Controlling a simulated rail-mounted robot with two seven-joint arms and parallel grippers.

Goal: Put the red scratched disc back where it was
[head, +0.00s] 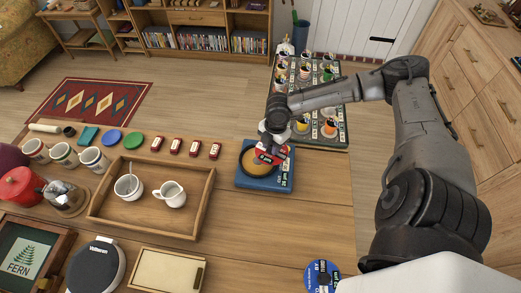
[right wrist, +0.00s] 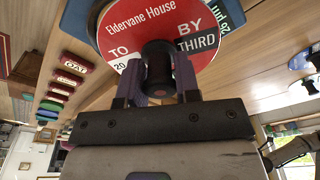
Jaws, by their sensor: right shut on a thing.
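The red disc (head: 268,156) is in my right gripper (head: 272,141), above a blue square piece (head: 265,185) with a round tan recess (head: 249,160). In the right wrist view the red disc (right wrist: 132,28) reads "Eldervane House" and "BY THIRD". A dark knob (right wrist: 157,70) at its middle is between the fingers of my right gripper (right wrist: 158,82), which are shut on it. Scratches cannot be made out. I cannot tell whether the disc touches the blue piece. My left gripper is not in view.
A wooden tray (head: 204,206) with two white cups stands left of the blue piece. Several small red boxes (head: 195,148) lie behind the tray. A dark rack of cups (head: 335,129) is beyond. A blue disc (head: 321,276) lies near the front. Bare wood surrounds the blue piece's front.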

